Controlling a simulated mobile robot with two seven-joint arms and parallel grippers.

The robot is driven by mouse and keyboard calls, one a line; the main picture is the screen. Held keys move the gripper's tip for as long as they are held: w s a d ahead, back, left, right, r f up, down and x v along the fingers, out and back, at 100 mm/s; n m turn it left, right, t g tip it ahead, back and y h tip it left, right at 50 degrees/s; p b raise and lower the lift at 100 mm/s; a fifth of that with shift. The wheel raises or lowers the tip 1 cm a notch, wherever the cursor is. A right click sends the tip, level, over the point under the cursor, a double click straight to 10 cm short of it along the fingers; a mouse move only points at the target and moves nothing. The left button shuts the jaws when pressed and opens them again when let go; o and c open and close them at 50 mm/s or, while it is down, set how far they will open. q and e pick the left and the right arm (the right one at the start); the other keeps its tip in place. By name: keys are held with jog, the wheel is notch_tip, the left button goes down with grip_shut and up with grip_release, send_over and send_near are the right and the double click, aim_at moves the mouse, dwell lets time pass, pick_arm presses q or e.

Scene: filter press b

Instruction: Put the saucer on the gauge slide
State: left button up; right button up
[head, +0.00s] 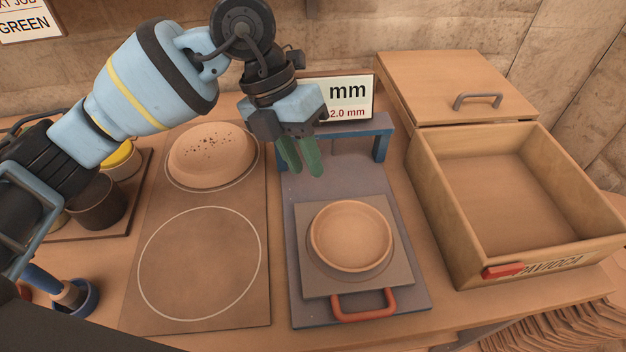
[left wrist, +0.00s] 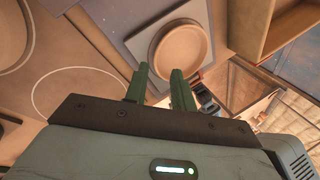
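A round tan saucer (head: 351,236) lies on the square plate of the gauge slide (head: 315,282), in front of the blue gauge frame. The slide has a red handle (head: 363,306) at its near edge. The saucer also shows in the left wrist view (left wrist: 180,52), just beyond the fingertips. My left gripper (head: 305,172) is above and behind the saucer, apart from it. Its green fingers (left wrist: 160,82) stand apart with nothing between them. My right gripper is not in view.
An open wooden box (head: 520,200) with a red tab stands on the right. A brown mat (head: 200,310) on the left has an empty white ring and a round speckled tan piece (head: 211,155). A display sign (head: 350,98) stands behind the gauge. Dark cups (head: 98,203) are at far left.

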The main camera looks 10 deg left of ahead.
pick_arm(q)
jog(key=shift+v, duration=1.4)
